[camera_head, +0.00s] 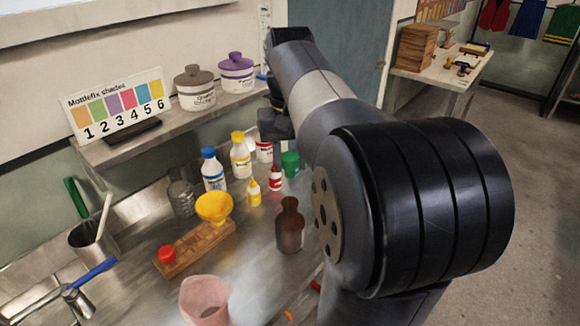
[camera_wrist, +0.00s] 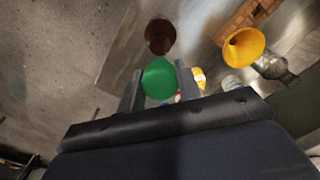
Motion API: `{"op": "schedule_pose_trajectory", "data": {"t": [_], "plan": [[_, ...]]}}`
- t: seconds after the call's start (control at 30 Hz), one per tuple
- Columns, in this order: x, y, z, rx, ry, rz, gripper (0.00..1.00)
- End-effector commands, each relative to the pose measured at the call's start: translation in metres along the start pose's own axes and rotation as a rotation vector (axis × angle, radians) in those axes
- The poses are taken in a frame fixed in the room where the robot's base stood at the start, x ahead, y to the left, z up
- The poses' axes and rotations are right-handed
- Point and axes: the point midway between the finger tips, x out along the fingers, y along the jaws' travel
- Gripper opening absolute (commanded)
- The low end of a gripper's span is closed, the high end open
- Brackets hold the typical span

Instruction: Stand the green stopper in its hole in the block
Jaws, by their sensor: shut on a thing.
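The green stopper (camera_wrist: 159,79) is between the two fingers of my gripper (camera_wrist: 160,88) in the wrist view, and the gripper is shut on it. In the head view the green stopper (camera_head: 290,163) shows above the bench beside my dark gripper (camera_head: 277,150), partly hidden by my arm. The wooden block (camera_head: 197,249) lies on the metal bench at the lower left. A red stopper (camera_head: 167,254) stands at its near end and a yellow funnel (camera_head: 214,207) at its far end. The gripper is apart from the block. The block's free holes are too small to tell.
A brown bottle (camera_head: 290,228) stands between my arm and the block. White bottles with blue (camera_head: 213,170) and yellow (camera_head: 241,155) caps, a small yellow bottle (camera_head: 254,192) and a small red bottle (camera_head: 275,178) stand near the gripper. A pink beaker (camera_head: 205,300) stands in front.

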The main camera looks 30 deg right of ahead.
Motion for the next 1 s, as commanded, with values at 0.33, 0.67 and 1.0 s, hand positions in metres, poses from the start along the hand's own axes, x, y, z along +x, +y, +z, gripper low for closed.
{"op": "schedule_pose_trajectory", "data": {"t": [0.33,0.67,1.0], "plan": [[-0.004,0.0,0.0,0.0,0.0,0.0,0.11],[-0.029,0.0,0.0,0.0,0.0,0.0,0.11],[-0.051,0.0,0.0,0.0,-0.001,0.0,0.11]]}}
